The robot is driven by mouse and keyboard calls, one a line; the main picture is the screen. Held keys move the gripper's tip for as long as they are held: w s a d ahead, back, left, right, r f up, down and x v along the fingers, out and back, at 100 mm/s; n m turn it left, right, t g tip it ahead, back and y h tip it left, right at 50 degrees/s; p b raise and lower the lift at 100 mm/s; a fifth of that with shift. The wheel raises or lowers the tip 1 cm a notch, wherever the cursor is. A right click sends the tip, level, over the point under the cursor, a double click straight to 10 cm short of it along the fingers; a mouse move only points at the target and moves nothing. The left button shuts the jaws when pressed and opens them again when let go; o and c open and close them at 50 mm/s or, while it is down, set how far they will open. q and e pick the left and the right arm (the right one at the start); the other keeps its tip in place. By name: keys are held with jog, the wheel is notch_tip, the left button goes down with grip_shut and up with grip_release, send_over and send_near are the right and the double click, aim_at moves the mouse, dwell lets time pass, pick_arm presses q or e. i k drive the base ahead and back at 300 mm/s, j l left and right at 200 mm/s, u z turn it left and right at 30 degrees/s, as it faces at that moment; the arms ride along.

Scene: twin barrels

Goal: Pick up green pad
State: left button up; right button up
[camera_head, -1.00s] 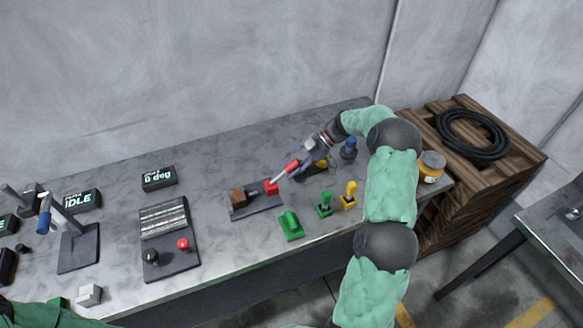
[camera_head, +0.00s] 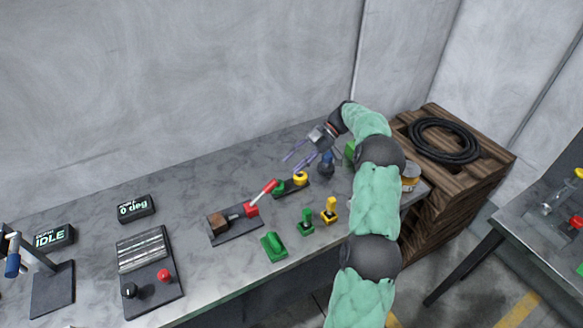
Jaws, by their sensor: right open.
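A green pad-like block (camera_head: 273,247) with a raised top lies on the workbench near its front edge. Another green piece (camera_head: 350,151) shows partly behind my right arm, and a small green part (camera_head: 280,187) sits on a dark base beside a yellow knob (camera_head: 300,178). I cannot tell for certain which one is the green pad. My right gripper (camera_head: 298,162) is open and empty, with its thin fingers spread above the back of the bench, behind the dark base and away from the green block. My left gripper is not in view.
A red-handled lever (camera_head: 262,194) leans up from a dark plate. Green (camera_head: 306,223) and yellow (camera_head: 330,211) upright pieces stand near the front edge. A dark blue bottle-like object (camera_head: 326,165) is close to my right gripper. A wooden crate (camera_head: 455,180) with coiled cable stands right.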

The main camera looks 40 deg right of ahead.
aim_at(275, 250)
jog(key=k, duration=1)
